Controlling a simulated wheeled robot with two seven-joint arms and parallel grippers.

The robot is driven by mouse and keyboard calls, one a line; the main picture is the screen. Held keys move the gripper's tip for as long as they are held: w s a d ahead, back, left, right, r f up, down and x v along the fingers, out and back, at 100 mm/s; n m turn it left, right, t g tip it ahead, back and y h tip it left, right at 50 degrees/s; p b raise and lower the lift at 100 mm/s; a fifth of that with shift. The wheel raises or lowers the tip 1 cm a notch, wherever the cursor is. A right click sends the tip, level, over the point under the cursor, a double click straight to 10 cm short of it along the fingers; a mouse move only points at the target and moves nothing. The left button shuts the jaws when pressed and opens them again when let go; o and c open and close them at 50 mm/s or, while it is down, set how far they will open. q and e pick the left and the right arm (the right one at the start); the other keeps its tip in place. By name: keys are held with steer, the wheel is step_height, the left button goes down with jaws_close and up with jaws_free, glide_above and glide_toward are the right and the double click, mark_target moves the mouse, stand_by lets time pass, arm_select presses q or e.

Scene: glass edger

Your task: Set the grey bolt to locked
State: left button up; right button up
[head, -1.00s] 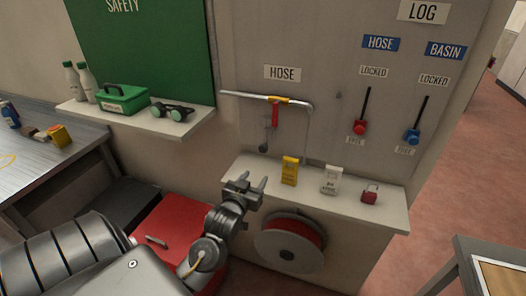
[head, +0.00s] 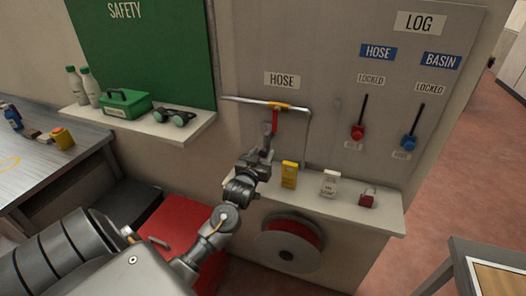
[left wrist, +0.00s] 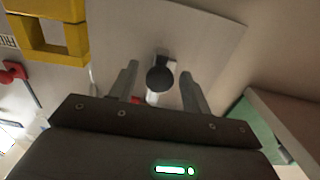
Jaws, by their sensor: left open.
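The grey bolt (head: 267,128) is on the wall panel below the pipe, beside the red lever (head: 275,118). My left gripper (head: 262,152) is in front of its lower part and hides it in the head view. In the left wrist view the bolt's dark round knob (left wrist: 160,78) lies between the two spread fingers, with visible gaps on both sides. The left gripper is open and holds nothing. I cannot read any lock marking by the grey bolt. My right gripper is not in view.
A shelf below holds a yellow tag (head: 289,174), a white tag (head: 329,183) and a red padlock (head: 367,197). A hose reel (head: 288,246) is underneath. Red (head: 358,132) and blue (head: 409,142) knobs are on slides to the right.

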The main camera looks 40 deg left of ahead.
arm_select(q)
steer(key=shift+w+a, duration=0.15)
steer(key=shift+w, duration=0.25)
steer(key=shift+c, duration=0.3)
